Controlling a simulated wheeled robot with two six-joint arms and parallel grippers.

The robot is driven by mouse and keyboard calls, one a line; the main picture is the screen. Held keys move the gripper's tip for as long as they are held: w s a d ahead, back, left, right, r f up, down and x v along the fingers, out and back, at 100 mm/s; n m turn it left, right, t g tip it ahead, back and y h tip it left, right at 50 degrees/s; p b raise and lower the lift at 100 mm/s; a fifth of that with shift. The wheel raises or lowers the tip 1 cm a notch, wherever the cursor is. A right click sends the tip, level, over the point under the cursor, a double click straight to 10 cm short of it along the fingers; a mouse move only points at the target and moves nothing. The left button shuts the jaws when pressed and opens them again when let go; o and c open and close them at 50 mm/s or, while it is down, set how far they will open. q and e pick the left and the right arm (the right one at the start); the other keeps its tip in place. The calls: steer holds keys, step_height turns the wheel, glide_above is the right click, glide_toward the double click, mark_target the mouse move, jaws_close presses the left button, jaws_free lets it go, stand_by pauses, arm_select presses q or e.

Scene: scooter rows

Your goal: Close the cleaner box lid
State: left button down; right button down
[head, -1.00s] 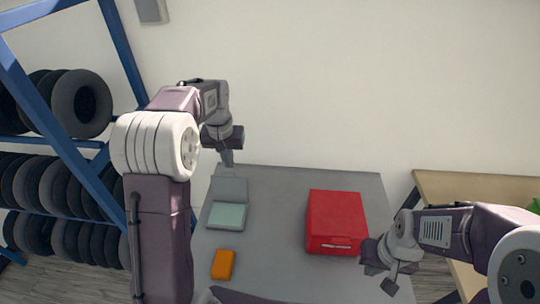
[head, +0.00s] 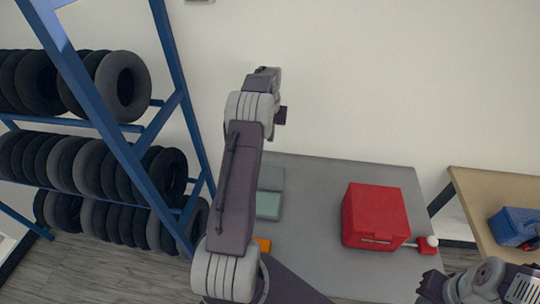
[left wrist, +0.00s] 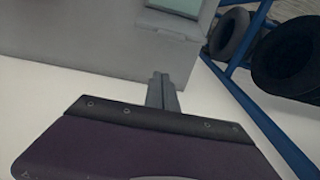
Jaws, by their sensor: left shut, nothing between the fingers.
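The small box with a mint-green inside (head: 268,206), which I take to be the cleaner box, sits on the grey table's left side. Its grey lid (head: 271,178) appears swung open toward the back. A corner of the box shows at the top of the left wrist view (left wrist: 175,7). My left gripper (left wrist: 161,78) is shut and empty, beyond the table's edge and apart from the box. In the head view my left wrist is above the far edge, its fingertips not clear. My right gripper (head: 428,287) is low at the right; its jaws are unclear.
A red box (head: 375,217) stands on the grey table (head: 310,190), with a red piece with a white knob (head: 430,242) beside it. An orange item (head: 262,244) is partly hidden by my arm. A blue tyre rack (head: 130,150) stands left; a wooden table (head: 480,190) holds a blue box (head: 517,225).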

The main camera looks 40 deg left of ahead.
arm_select(q)
step_height(320, 180, down, 9)
steer(key=p, duration=0.2)
steer(key=s, duration=0.1)
steer(key=s+d+r+p, duration=0.1)
steer(key=s, duration=0.1)
steer(key=shift+d+r+p, duration=0.1)
steer(key=shift+d+p, duration=0.1)
steer(key=shift+p, duration=0.1)
steer(key=shift+w, duration=0.1)
